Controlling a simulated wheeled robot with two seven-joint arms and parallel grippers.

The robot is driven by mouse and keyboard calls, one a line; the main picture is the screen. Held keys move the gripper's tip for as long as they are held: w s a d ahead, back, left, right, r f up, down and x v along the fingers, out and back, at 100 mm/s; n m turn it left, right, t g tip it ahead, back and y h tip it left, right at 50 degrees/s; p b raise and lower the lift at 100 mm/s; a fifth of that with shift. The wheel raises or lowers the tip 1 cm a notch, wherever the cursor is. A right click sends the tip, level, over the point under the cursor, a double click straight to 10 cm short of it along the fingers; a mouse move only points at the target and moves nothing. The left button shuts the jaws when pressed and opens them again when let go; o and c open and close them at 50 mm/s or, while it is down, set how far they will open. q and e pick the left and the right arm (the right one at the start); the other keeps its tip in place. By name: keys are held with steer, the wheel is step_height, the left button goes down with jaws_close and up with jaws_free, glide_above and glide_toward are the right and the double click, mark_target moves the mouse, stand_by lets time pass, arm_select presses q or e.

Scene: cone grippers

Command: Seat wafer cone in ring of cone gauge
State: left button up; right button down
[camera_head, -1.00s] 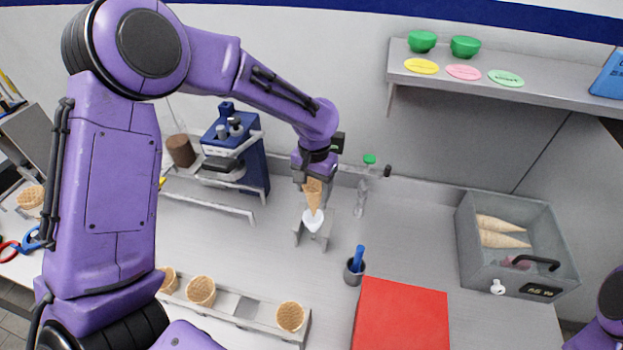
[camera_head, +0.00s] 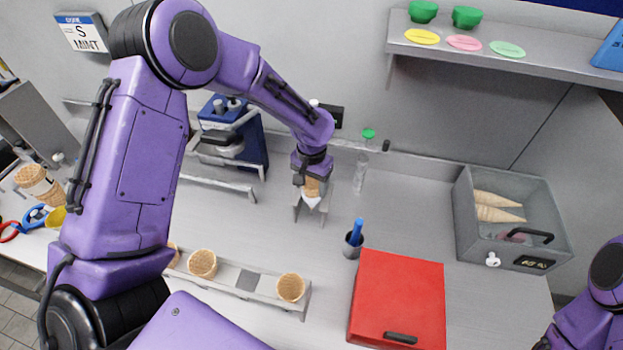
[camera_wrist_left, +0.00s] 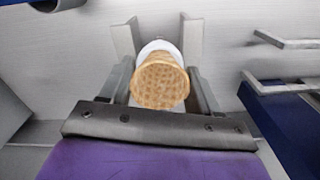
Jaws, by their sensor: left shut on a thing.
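The wafer cone (camera_head: 313,187) is golden and points down, wide end up. My left gripper (camera_head: 311,181) is shut on it. In the left wrist view the cone (camera_wrist_left: 159,82) shows its round waffle end between the fingers of the gripper (camera_wrist_left: 160,90). The cone gauge (camera_head: 298,208) is a small grey metal stand on the counter. A white piece (camera_head: 312,201), perhaps its ring, surrounds the cone's lower part, and the tip is hidden. I cannot tell whether the cone rests fully in it. My right gripper is out of view.
A blue machine (camera_head: 254,150) stands behind left of the gauge, and a green-topped bottle (camera_head: 360,178) behind right. A rack of cones (camera_head: 235,277) lies front left.

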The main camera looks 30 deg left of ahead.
arm_select(q)
steer(key=shift+w+f, duration=0.15)
steer(key=o, duration=0.8)
steer(key=shift+r, duration=0.4)
step_height(320, 180, up, 10)
steer(key=shift+f+b, duration=0.1)
steer(key=shift+b, duration=1.05)
